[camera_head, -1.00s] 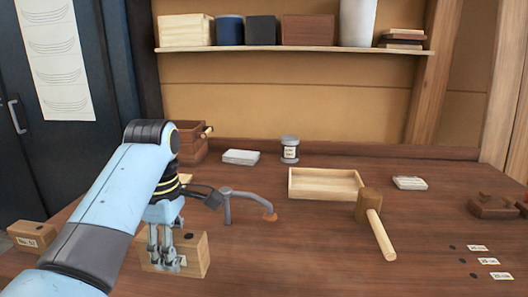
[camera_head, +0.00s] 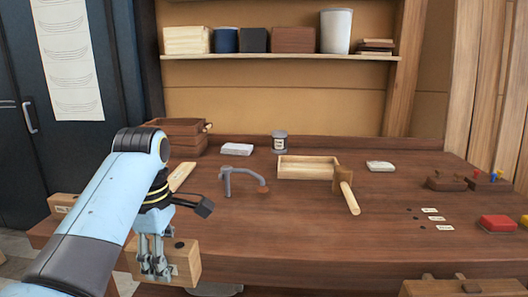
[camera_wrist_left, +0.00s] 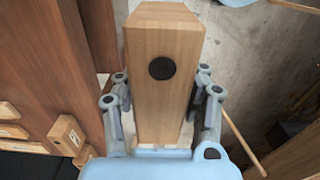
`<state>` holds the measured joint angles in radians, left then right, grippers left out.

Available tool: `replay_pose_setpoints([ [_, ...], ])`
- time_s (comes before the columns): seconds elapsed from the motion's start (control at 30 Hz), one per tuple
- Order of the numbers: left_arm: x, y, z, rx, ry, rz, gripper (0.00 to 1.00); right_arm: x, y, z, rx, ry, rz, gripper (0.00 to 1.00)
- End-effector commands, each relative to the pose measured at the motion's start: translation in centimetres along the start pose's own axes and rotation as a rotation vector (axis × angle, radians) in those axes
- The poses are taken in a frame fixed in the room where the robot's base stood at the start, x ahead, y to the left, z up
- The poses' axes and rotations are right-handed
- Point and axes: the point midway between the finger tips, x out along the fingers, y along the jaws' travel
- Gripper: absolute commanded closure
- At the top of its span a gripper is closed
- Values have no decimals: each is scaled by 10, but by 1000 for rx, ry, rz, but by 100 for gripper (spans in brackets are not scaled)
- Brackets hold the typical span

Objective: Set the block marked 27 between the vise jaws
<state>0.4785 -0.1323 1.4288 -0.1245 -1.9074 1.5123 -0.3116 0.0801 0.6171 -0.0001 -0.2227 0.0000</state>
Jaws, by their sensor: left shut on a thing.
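My left gripper (camera_head: 155,264) is shut on a light wooden block (camera_head: 185,262) with a dark round spot on its top. In the left wrist view the block (camera_wrist_left: 165,40) sits lengthwise between the two fingers, with floor below and the bench edge to the left. A wooden piece with a metal fitting (camera_head: 465,286), possibly the vise, shows at the bench front at lower right, partly cut off. Another labelled block (camera_head: 62,204) stands at the bench's left end. My right gripper is not in view.
A mallet (camera_head: 345,187) lies by a shallow tray (camera_head: 297,167) mid-bench. A grey holdfast (camera_head: 240,179) stands left of them. A red box (camera_head: 497,223) and a rack with coloured handles (camera_head: 485,180) are at right. The front middle of the bench (camera_head: 320,230) is clear.

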Motion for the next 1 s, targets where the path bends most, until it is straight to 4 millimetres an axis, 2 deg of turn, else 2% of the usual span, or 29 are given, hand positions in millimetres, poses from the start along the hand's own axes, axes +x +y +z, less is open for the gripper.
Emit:
replay_pose_setpoints([
  [0.1,16,0,0,0,0,1,100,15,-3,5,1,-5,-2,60],
  [0.3,41,0,0,0,0,-1,100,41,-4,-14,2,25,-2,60],
  [0.47,70,0,0,0,0,-3,100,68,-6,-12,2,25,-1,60],
  [0.57,97,-1,0,0,-1,-5,100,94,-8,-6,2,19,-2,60],
  [0.7,144,-2,0,0,-1,-12,100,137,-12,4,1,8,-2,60],
  [0.8,166,-2,0,0,-1,-16,100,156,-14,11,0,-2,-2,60],
  [0.9,175,-3,0,0,-1,-18,100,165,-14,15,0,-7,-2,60],
  [1.0,176,-3,0,0,-2,-18,100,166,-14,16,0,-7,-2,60],
])
